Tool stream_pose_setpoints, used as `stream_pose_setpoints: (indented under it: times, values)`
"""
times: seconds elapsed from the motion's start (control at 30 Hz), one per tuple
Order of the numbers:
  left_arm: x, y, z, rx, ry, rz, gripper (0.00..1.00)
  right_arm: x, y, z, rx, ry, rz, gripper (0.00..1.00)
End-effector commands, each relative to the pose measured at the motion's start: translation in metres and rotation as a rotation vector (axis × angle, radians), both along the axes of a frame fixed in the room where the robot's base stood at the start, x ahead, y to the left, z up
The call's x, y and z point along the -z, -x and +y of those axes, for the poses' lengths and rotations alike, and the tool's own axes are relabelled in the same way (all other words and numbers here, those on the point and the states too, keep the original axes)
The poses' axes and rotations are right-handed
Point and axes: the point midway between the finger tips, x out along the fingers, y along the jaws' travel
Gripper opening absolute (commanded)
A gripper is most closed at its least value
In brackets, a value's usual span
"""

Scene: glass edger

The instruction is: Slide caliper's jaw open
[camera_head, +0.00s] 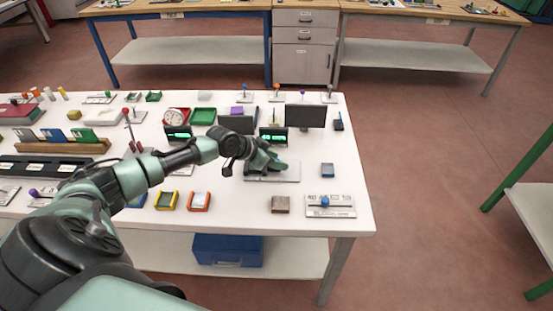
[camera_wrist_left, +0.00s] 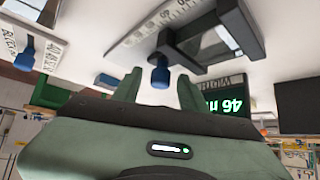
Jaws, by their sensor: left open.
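The caliper (camera_head: 287,179) lies flat near the right part of the white table, partly hidden by my left gripper (camera_head: 270,163). In the left wrist view the caliper's scale (camera_wrist_left: 150,27) shows, with a dark frame-like sliding jaw (camera_wrist_left: 212,42) across it. A blue knob (camera_wrist_left: 160,74) sticks out from the jaw. My left gripper (camera_wrist_left: 160,78) is open, with the knob between its fingertips in that picture; I cannot tell whether either finger touches it. A green-lit width display (camera_wrist_left: 236,100) reads about 46, upside down and partly covered. My right gripper is not in view.
A blue block (camera_head: 327,170), a brown block (camera_head: 280,204) and a plate with a blue knob (camera_head: 338,208) lie near the caliper. Dark screens (camera_head: 306,116) stand behind it.

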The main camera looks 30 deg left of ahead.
Motion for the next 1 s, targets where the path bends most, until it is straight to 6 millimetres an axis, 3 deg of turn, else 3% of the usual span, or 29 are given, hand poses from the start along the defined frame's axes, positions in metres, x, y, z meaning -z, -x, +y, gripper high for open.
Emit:
stream_pose_setpoints:
  times: [0.1, 0.27, 0.43, 1.0]
  values:
    - [0.002, -0.002, -0.001, 0.0, -0.001, -0.001, 0.43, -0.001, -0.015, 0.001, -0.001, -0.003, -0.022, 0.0]
    - [0.002, -0.001, 0.0, 0.001, -0.001, 0.001, 0.43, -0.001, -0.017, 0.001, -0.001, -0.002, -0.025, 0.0]
    - [0.002, -0.001, 0.0, 0.001, -0.001, 0.001, 0.01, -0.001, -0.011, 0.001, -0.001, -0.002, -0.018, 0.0]
    - [0.002, -0.001, 0.0, 0.0, -0.002, 0.0, 0.0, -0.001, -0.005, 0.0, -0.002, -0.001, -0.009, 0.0]
